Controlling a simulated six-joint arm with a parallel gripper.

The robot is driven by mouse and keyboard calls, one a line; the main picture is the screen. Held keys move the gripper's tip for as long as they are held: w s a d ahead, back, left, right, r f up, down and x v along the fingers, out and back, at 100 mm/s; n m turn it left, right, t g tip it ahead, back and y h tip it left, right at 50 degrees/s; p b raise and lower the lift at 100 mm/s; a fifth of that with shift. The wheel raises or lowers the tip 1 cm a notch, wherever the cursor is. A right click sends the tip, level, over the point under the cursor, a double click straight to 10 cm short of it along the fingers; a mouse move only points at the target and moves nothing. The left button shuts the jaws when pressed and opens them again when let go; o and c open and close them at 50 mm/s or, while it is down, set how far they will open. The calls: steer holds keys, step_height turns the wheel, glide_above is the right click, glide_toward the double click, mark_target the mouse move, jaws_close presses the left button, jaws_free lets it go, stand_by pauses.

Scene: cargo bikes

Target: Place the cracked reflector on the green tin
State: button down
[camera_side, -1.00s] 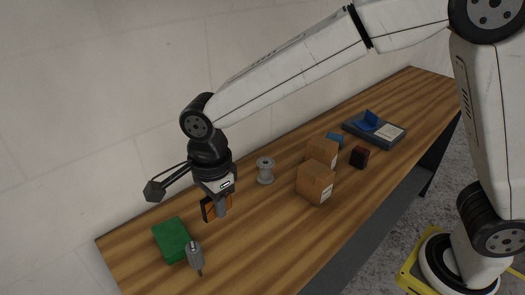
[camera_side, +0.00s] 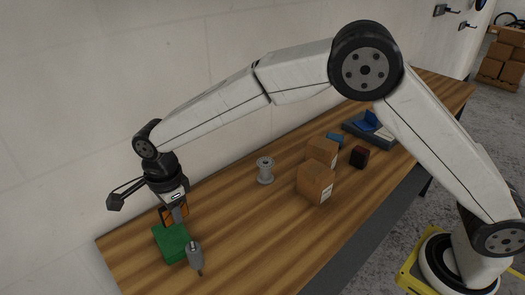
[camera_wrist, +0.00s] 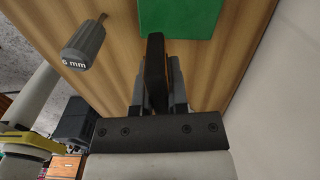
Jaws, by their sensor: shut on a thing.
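The reflector is a thin orange plate (camera_side: 166,217) with a dark frame; no crack can be made out. My gripper (camera_side: 179,215) is shut on it and holds it upright. In the wrist view the reflector shows as a dark edge (camera_wrist: 156,72) between the fingers. The green tin (camera_side: 170,244) lies on the bench at the near left end, just below and in front of the reflector in the side view. It also shows at the top of the wrist view (camera_wrist: 180,18). I cannot tell whether reflector and tin touch.
A grey-handled 6 mm tool (camera_side: 194,254) is close beside the tin. A wall runs behind the bench.

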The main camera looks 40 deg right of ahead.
mark_target(172, 236)
steer(key=shift+w+a+f, duration=0.3)
steer(key=shift+w+f, duration=0.25)
steer(key=shift+f, duration=0.15)
steer(key=shift+w+a+f, duration=0.25)
steer(key=shift+w+f, duration=0.25)
steer(key=shift+f, duration=0.2)
steer(key=shift+f, duration=0.1)
steer(key=shift+w+a+f, duration=0.1)
steer(key=shift+w+f, duration=0.1)
steer(key=shift+f, duration=1.55)
steer(key=shift+f, duration=0.1)
steer(key=c, duration=0.6)
jaws_free()
steer(key=shift+c, duration=0.2)
step_height(172, 236, up, 12)
